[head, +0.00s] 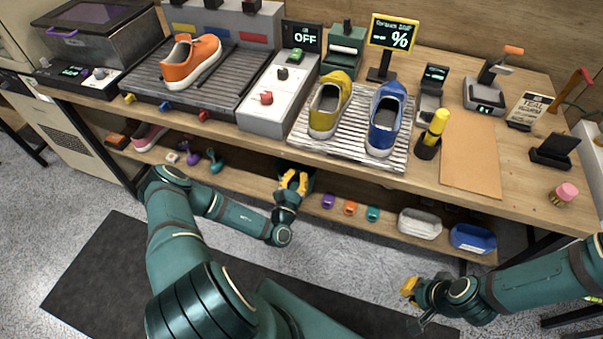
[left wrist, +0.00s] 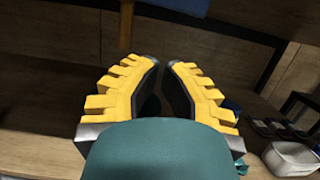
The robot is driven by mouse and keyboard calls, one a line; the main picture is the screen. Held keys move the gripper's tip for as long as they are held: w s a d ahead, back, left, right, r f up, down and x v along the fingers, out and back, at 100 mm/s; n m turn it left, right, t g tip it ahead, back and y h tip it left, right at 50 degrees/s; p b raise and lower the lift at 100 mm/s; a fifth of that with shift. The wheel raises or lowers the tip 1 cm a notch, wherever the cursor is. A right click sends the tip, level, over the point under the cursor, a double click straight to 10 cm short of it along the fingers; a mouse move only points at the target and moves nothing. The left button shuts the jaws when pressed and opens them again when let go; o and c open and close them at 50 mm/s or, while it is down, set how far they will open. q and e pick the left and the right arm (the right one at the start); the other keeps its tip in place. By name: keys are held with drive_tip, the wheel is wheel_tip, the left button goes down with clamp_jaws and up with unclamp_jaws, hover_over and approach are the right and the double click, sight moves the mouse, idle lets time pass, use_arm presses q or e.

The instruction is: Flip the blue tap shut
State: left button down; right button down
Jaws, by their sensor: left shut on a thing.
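The blue tap (head: 165,106) is small and sits on the front edge of the grey slatted washing tray (head: 150,82), between a yellow tap (head: 130,98) and a red tap (head: 203,116). Its lever position is too small to tell. My left gripper (head: 293,180) is low in front of the lower shelf, right of and apart from the blue tap. Its yellow fingers (left wrist: 160,75) are shut on a dark teal thing, mostly hidden by them. My right gripper (head: 408,287) hangs low at the right, apart from the bench; its opening is unclear.
An orange sneaker (head: 190,62) lies on the tray. A yellow shoe (head: 330,104) and a blue shoe (head: 387,119) stand on a ribbed rack (head: 300,135). The lower shelf (head: 255,187) holds small coloured items and bins.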

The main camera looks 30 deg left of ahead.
use_arm(q)
drive_tip(key=p+v, duration=0.2)
drive_tip(key=v, duration=0.8)
drive_tip(key=shift+f, duration=0.2)
